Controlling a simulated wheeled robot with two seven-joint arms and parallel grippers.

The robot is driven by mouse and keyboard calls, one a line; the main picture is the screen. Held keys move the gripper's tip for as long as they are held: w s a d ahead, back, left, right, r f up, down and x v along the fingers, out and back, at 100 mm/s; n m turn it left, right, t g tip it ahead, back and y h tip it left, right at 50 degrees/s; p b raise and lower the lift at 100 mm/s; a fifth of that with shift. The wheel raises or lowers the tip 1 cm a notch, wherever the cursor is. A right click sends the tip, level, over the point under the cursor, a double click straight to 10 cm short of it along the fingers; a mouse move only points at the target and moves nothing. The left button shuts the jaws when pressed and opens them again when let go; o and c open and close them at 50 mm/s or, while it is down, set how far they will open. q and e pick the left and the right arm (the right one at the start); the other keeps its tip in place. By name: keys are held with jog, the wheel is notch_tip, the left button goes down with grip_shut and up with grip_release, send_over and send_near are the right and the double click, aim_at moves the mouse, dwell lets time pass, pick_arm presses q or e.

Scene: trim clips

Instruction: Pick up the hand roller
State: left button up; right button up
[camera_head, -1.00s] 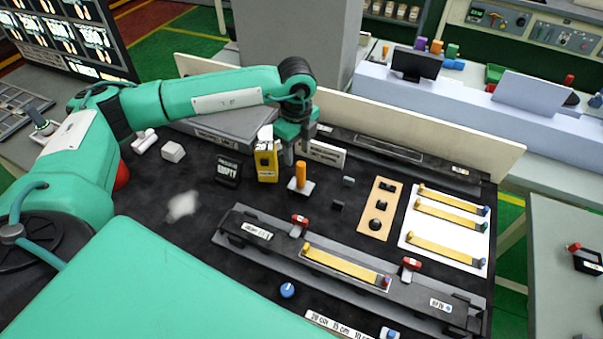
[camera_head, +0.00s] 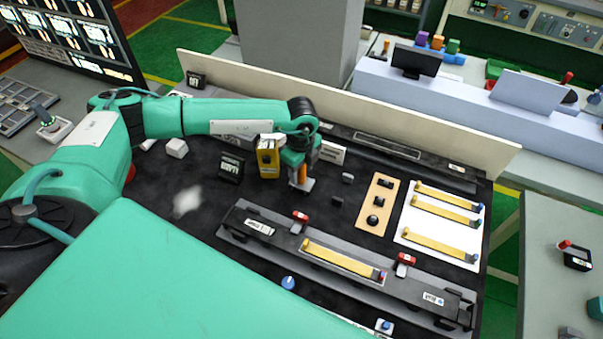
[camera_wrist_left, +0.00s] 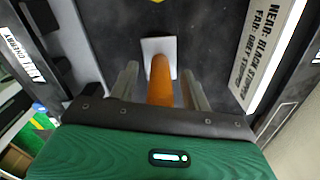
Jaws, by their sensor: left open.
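The hand roller appears to be the upright orange handle (camera_head: 302,173) on a small pale square base (camera_head: 303,186), standing on the dark bench top. In the left wrist view the orange handle (camera_wrist_left: 160,80) rises between the fingers, with its pale plate (camera_wrist_left: 158,46) beyond. My left gripper (camera_head: 301,179) is open and lowered over the handle, one finger on each side. In the wrist view gaps show between the handle and both fingers. In the head view the gripper hides the handle's top. My right gripper is not in view.
A yellow box (camera_head: 268,160) stands close to the left of the gripper. A label card (camera_head: 332,152) is behind. A long grey fixture (camera_head: 262,226) with red clips lies in front. A tan board (camera_head: 377,204) and white board (camera_head: 408,238) lie to the right.

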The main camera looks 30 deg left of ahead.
pick_arm(q)
grip_shut()
jog(key=shift+r, duration=0.15)
notch_tip(320, 180, up, 20)
jog(key=b, duration=0.6)
jog(key=c, duration=0.6)
grip_release()
grip_shut()
